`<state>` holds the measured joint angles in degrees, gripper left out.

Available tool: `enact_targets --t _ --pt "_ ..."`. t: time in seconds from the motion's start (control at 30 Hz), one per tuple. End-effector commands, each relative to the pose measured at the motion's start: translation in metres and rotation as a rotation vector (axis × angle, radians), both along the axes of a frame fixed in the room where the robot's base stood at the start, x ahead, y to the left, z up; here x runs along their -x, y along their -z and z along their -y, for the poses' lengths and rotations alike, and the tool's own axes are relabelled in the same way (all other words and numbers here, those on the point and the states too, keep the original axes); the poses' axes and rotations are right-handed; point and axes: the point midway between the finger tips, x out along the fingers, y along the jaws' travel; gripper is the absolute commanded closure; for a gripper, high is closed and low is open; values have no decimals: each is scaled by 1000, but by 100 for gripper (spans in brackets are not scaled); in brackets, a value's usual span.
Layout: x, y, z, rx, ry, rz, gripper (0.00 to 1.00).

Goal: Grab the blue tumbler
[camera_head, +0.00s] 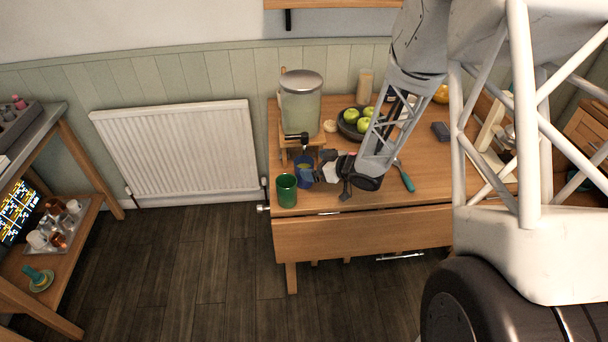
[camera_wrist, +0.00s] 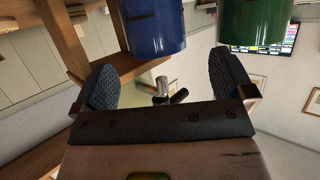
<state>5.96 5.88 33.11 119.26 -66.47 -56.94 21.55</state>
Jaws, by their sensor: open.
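The blue tumbler (camera_head: 304,162) stands on the wooden table, beside the dispenser stand and behind a green tumbler. My gripper (camera_head: 313,173) is close to its right side and partly covers it. In the wrist view the blue tumbler (camera_wrist: 156,28) shows large at the top, beyond and between the two dark ridged fingers. My gripper (camera_wrist: 163,80) is open, with nothing between its fingers. The wrist view cuts off part of the tumbler.
A green tumbler (camera_head: 287,191) stands close by at the table's front left; it is also in the wrist view (camera_wrist: 256,22). A drink dispenser (camera_head: 300,104) on a wooden stand is behind. A bowl of green apples (camera_head: 350,127) and a teal-handled tool (camera_head: 406,180) are to the right.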

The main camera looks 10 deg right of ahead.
Motion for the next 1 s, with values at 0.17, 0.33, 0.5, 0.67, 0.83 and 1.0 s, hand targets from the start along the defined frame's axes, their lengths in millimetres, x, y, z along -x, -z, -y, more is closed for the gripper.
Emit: enact_targets --t 0.17,0.33,0.5,0.67,0.83,1.0 --pt "-1 1 -1 0 1 0 0" --pt "-1 1 -1 0 1 0 0" --pt "-5 3 -5 -1 0 -1 0" --pt "-14 10 -15 0 -1 -2 0" --pt "-26 17 -27 -1 -1 -1 0" --pt "-32 22 -34 -1 0 -1 0"
